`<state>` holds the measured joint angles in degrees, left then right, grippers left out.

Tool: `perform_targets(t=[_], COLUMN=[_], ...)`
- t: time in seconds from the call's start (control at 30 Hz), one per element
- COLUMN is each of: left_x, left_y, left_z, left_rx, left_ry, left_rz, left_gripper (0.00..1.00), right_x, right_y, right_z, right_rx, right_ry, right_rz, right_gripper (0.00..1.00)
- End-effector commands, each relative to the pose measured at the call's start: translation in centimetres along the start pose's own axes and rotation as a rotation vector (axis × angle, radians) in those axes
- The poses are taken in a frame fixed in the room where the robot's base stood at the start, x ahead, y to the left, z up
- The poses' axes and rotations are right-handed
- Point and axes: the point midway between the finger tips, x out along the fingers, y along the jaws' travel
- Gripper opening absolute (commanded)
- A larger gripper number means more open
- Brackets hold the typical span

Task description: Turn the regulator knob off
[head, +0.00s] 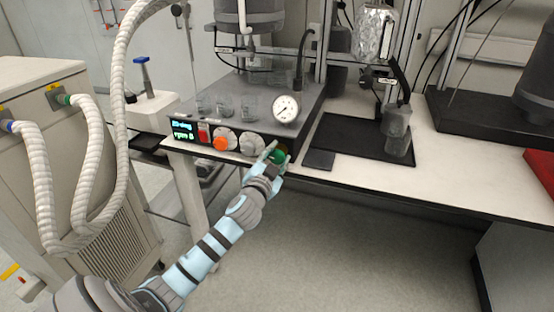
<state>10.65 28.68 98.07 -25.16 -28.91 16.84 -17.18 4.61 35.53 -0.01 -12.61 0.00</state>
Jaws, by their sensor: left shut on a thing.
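The control panel (187,144) is on the front of a reactor base on the bench. The fingers partly cover the green knob. No label shows which knob is the regulator, and the knob's setting cannot be read. My right gripper is not in view.
A pressure gauge (286,108) stands just above the green knob. Glass beakers (223,106) sit on the reactor base. A cabinet with thick hoses (40,180) stands at left.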

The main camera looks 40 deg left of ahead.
Motion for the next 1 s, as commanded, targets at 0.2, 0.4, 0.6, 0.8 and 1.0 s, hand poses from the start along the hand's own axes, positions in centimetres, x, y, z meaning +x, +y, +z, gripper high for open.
perform_targets(t=[0.2,0.4,0.6,0.8,1.0], left_x=[-0.03,-0.03,-0.03,-0.03,-0.02], left_y=[0.13,0.12,0.12,0.12,0.09], left_z=[0.21,0.19,0.19,0.2,0.14], left_rx=[-0.097,-0.138,-0.147,-0.146,-0.145], left_ry=[-0.004,-0.004,-0.005,-0.005,-0.004], left_rz=[0.002,0.002,0.002,0.002,0.001], left_gripper=[0.07,0.07,0.07,0.07,0.56], right_x=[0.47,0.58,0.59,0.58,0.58], right_y=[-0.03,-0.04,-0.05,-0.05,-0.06], right_z=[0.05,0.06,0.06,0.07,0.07], right_rx=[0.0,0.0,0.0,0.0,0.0], right_ry=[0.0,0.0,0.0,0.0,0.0], right_rz=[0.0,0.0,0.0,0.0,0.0], right_gripper=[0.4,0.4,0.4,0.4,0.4])
